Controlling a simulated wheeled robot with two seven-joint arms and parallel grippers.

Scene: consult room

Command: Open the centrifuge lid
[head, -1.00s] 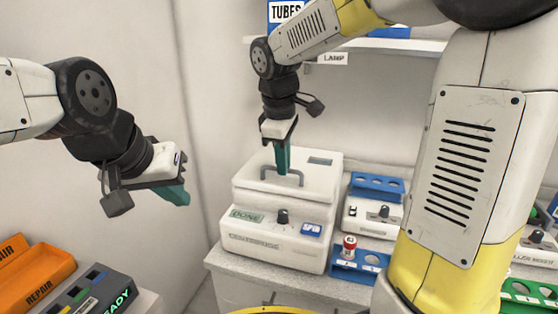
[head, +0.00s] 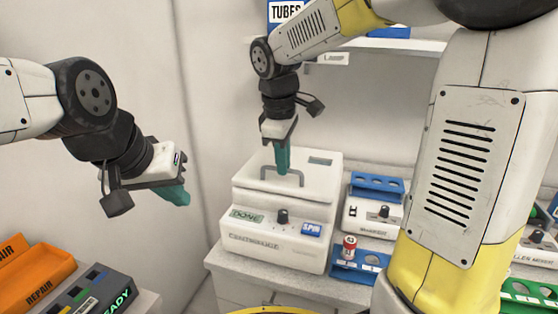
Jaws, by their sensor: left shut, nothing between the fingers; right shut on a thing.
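The white centrifuge (head: 275,237) stands on the counter, with a display reading DONE, a black knob and a blue SPIN button on its front. Its lid (head: 318,183) is down, with a grey bar handle (head: 297,174) on top. My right gripper (head: 283,168) points down from above, its teal fingers shut on the lid handle. The fingers hide part of the handle. My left gripper (head: 178,195) is shut and empty, in the air to the left of the centrifuge.
A blue rack (head: 377,183) stands on a white device (head: 374,215) right of the centrifuge. A red-capped tube (head: 349,247) is at a blue rack (head: 355,268) in front. An orange bin (head: 34,276) marked REPAIR and a dark READY tray (head: 92,291) are lower left.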

